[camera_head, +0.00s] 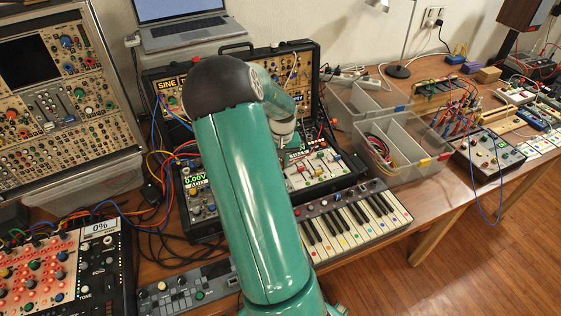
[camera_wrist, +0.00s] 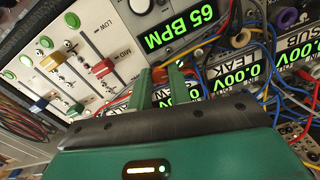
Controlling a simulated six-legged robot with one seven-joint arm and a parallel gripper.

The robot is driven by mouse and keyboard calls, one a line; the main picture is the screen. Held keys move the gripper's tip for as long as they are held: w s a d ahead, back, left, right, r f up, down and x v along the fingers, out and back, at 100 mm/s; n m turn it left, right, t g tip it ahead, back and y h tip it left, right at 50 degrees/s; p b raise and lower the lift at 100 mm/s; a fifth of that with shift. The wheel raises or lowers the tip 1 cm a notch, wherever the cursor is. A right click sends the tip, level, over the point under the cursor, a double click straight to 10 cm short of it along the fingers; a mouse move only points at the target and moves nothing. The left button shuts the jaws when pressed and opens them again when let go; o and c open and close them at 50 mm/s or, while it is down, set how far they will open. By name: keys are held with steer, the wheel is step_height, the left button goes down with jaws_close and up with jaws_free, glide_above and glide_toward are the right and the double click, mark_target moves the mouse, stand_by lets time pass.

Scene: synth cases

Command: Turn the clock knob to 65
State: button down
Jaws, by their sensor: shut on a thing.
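My gripper (camera_wrist: 160,92) is at the module panel, with its two green fingers shut around a red-orange knob (camera_wrist: 160,74). This looks like the clock knob, but its label is not readable and most of it is hidden by the fingers. Just beyond it in the wrist view, a green display (camera_wrist: 180,26) reads 65 BPM and appears tilted. In the head view, my arm hides the fingertips and the knob.
Sliders (camera_wrist: 103,68) stand left of my fingers. Patch cables (camera_wrist: 245,55) and several 0.00V displays (camera_wrist: 232,77) lie to the right. In the head view, a keyboard (camera_head: 355,222) is in front and clear bins (camera_head: 400,150) stand to the right.

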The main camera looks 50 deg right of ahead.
mark_target(282, 164)
steer(key=shift+n, duration=1.2)
steer(key=c, duration=1.3)
jaws_free()
steer(key=shift+r, duration=0.1)
step_height(282, 164, up, 14)
steer(key=shift+d, duration=0.2)
